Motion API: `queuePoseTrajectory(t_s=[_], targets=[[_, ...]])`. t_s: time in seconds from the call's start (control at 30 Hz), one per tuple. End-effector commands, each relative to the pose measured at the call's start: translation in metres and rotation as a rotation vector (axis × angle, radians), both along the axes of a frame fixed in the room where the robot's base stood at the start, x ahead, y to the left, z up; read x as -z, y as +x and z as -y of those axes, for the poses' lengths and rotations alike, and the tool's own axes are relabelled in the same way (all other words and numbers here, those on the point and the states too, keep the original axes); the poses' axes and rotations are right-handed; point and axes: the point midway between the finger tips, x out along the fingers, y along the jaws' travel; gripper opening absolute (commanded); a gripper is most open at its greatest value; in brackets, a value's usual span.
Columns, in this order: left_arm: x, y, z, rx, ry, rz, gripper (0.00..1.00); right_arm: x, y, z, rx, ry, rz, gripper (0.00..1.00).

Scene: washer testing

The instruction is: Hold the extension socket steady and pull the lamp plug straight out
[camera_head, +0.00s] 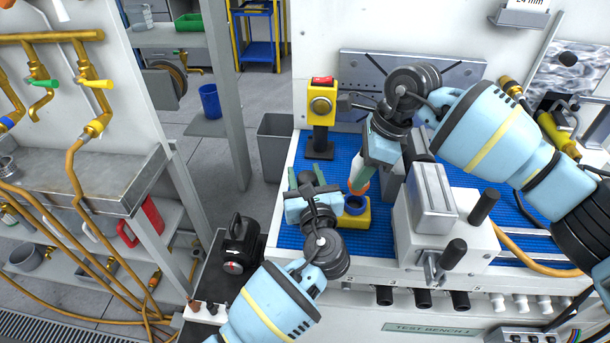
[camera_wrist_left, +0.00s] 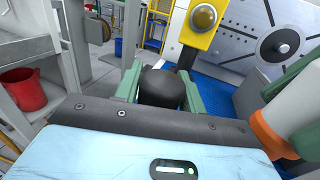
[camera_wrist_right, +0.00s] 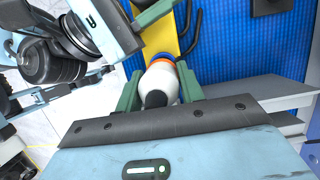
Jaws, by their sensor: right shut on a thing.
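The lamp plug (camera_wrist_right: 158,85) is a white body with an orange ring, seen in the right wrist view. It shows in the head view as white and orange (camera_head: 357,188). My right gripper (camera_head: 364,168) is shut on it from above. Below the plug is a yellow block with a blue ring (camera_head: 355,204), which appears to be the extension socket; the joint is partly hidden. My left gripper (camera_head: 305,182) is beside the block, its green fingers apart. A black rounded thing (camera_wrist_left: 160,85) shows between them; I cannot tell whether they touch it.
A yellow switch box (camera_head: 321,103) with a red top stands behind on a black post. A grey and white vise-like fixture (camera_head: 432,225) stands close on the right. The blue mat (camera_head: 316,236) has some bare room in front. A black device (camera_head: 238,243) sits at the left.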

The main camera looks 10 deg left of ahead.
Motion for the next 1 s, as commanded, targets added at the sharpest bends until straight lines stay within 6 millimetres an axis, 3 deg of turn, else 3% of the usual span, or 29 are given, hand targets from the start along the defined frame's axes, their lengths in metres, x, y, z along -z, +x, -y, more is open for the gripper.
queuePoseTrajectory(t_s=[0.17,0.47,1.0], targets=[[-0.001,0.000,0.000,0.000,0.000,0.000,0.61,-0.001,0.000,0.000,0.000,0.000,0.001,0.11],[0.001,-0.002,0.001,0.001,0.000,-0.002,0.61,0.000,0.000,0.000,0.000,0.000,0.000,0.11],[0.000,-0.067,0.022,0.001,-0.001,-0.001,0.61,0.000,0.000,0.000,0.000,0.000,0.000,0.11]])
